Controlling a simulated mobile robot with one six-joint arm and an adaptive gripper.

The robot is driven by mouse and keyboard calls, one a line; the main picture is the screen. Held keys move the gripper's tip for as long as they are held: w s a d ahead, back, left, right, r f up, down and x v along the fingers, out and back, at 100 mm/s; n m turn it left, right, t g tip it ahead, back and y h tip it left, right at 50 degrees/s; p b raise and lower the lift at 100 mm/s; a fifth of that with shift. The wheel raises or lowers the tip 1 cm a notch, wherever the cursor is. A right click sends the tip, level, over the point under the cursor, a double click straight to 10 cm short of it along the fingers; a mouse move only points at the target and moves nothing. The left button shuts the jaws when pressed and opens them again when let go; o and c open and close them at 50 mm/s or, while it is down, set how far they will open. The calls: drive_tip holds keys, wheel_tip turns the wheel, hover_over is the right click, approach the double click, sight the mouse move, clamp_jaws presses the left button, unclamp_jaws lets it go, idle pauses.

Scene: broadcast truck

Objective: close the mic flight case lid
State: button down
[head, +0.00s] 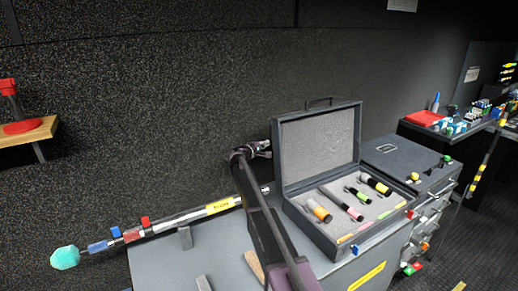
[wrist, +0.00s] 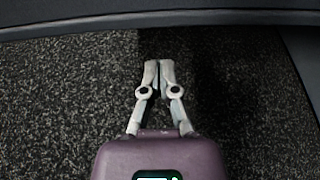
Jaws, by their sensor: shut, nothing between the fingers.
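The mic flight case (head: 335,240) is a dark grey box on the cabinet top. Its lid (head: 318,142) stands open, nearly upright at the back, with grey foam lining and a handle on its top edge. Several mics with coloured bands lie in the foam of the base. My gripper (head: 266,147) is just left of the lid's left edge in the head view, apart from it or barely so; the exact gap is unclear. In the wrist view my gripper (wrist: 159,66) has its fingertips together, empty, against speckled wall.
A boom pole (head: 190,215) with a yellow label and teal tip lies on stands left of my arm. The grey cabinet top (head: 160,265) is partly bare. A second dark case (head: 395,158) sits at right. A red object (head: 20,127) stands on a wooden shelf at left.

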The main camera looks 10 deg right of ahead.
drive_tip(key=shift+s+d+r+p, duration=0.1)
drive_tip(key=shift+s+d+r, duration=0.1)
drive_tip(key=shift+s, duration=0.45)
drive_tip(key=shift+s+d+r+p, duration=0.1)
drive_tip(key=shift+s+d, duration=0.1)
drive_tip(key=shift+s, duration=0.45)
drive_tip(key=shift+s+d+r+p, duration=0.1)
drive_tip(key=shift+s+d, duration=0.1)
drive_tip(key=shift+s, duration=0.45)
drive_tip(key=shift+a, duration=0.2)
